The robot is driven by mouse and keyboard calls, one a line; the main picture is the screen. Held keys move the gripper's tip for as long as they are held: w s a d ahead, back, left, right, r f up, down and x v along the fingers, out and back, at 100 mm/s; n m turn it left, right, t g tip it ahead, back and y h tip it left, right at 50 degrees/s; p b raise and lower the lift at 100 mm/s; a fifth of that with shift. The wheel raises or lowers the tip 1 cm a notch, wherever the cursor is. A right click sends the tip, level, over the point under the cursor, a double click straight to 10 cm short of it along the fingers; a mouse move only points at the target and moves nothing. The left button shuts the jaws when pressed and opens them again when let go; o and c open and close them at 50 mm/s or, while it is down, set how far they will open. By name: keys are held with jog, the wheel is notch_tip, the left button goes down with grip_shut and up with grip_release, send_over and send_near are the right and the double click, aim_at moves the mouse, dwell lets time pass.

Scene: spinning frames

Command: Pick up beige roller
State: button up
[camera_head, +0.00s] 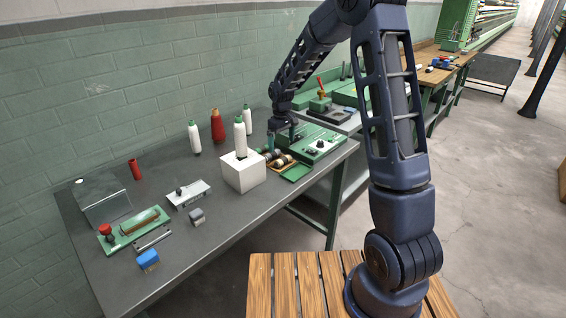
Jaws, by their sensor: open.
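Several small dark and tan rollers (279,160) lie in a shallow wooden tray (288,168) on the grey workbench, just right of a white block. They are small here, and I cannot tell for sure which one is the beige roller. My gripper (281,142) points down just above the tray's far side, between the white block and a green machine. It is open, with no roller seen between its fingers. The gap between the fingertips and the rollers is too small to judge.
A white block (243,173) with a white bobbin on it stands close left of the tray. A green machine (312,143) stands close right. A green pad (297,172) lies in front. White and red bobbins stand behind.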

aim_at(283, 158)
jog(key=f, duration=0.9)
jog(key=shift+d, duration=0.2)
jog(key=c, duration=1.1)
jog(key=shift+w+r, duration=0.1)
